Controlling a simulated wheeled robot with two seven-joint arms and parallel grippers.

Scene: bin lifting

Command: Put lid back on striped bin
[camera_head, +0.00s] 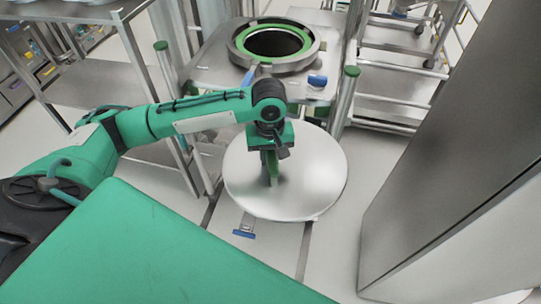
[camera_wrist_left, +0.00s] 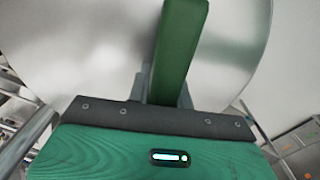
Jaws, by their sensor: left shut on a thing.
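The lid (camera_head: 318,175) is a round silver disc in front of the bin, nearer to me. My left gripper (camera_head: 271,160) is above it, shut on its green handle, which stands up large in the left wrist view (camera_wrist_left: 183,45). The lid's face fills much of that view. The bin (camera_head: 307,64) is farther back, with a round open mouth, a metal rim and a green inner ring. Its inside is dark, and its lower body is mostly hidden, so I cannot see stripes. The lid is apart from the bin mouth. My right gripper is not in view.
A metal stand with green-capped posts (camera_head: 352,71) surrounds the bin. Blue latches (camera_head: 317,80) show near the rim. A steel shelf (camera_head: 95,75) is at left, a wire rack (camera_head: 400,75) behind right. A tall grey cabinet (camera_head: 455,165) closes off the right.

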